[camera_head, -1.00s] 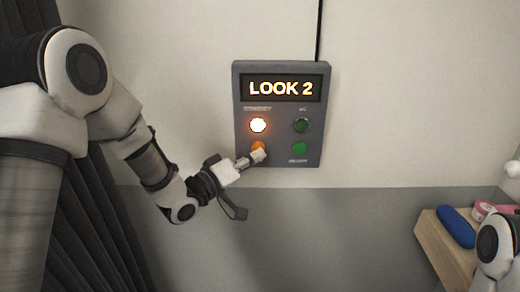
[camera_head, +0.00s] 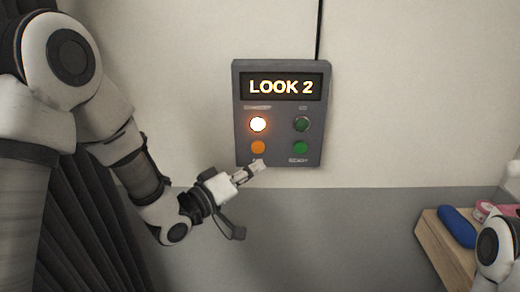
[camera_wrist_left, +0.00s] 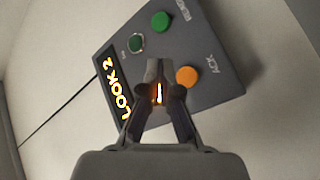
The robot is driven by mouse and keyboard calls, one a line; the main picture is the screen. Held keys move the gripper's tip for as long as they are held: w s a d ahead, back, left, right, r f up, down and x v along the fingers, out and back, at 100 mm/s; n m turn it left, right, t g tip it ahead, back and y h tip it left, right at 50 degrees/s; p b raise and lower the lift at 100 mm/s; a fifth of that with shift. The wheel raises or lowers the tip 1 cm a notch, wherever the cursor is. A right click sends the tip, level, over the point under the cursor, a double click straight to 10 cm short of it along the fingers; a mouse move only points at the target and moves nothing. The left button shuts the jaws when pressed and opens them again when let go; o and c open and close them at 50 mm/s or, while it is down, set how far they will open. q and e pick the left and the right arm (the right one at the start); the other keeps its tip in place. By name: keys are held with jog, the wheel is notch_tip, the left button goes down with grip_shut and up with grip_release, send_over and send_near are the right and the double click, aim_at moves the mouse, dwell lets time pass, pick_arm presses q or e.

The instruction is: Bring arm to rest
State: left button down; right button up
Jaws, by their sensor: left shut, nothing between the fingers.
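My left gripper (camera_head: 259,164) is shut and empty, just below and in front of the lower edge of a grey wall panel (camera_head: 279,136). In the left wrist view its closed fingertips (camera_wrist_left: 158,66) appear over the panel and hide part of it. The panel's display (camera_head: 281,87) reads "LOOK 2". Below it are a lit white-orange button (camera_head: 258,125), an orange button (camera_head: 259,147), a dark green button (camera_head: 301,124) and a brighter green button (camera_head: 300,147). In the wrist view the orange button (camera_wrist_left: 187,77) sits right of the fingers. My right gripper is not in view.
A dark curtain (camera_head: 85,220) hangs at the left behind my left arm. A wooden shelf or table (camera_head: 445,250) at the right holds a blue case (camera_head: 457,227) and a pink item (camera_head: 488,210). The wall below the panel is clear.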

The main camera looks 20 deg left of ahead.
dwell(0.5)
pick_arm(q)
jog(key=s+f+n+g+y, duration=0.15)
jog(key=s+f+g, duration=0.35)
jog(key=f, duration=1.1)
jog(key=s+f+n+g+y, duration=0.1)
jog(key=s+f+g+y, duration=0.35)
jog(key=f, duration=1.15)
jog(key=s+a+f+m+g+y, duration=0.1)
jog(key=s+a+f+m+g, duration=0.1)
jog(key=s, duration=0.5)
jog(key=s+a+f+m+g+y, duration=0.1)
jog(key=s+a+f+m+g, duration=0.1)
jog(key=s+f, duration=0.3)
jog(key=s+a+f+m+g+y, duration=0.1)
jog(key=s+a+f+m+g, duration=0.1)
jog(key=s, duration=0.9)
notch_tip(320, 180, down, 2)
jog(key=shift+s+a+f+g+b, duration=0.15)
jog(key=shift+a+g+b, duration=0.25)
jog(key=shift+a, duration=0.2)
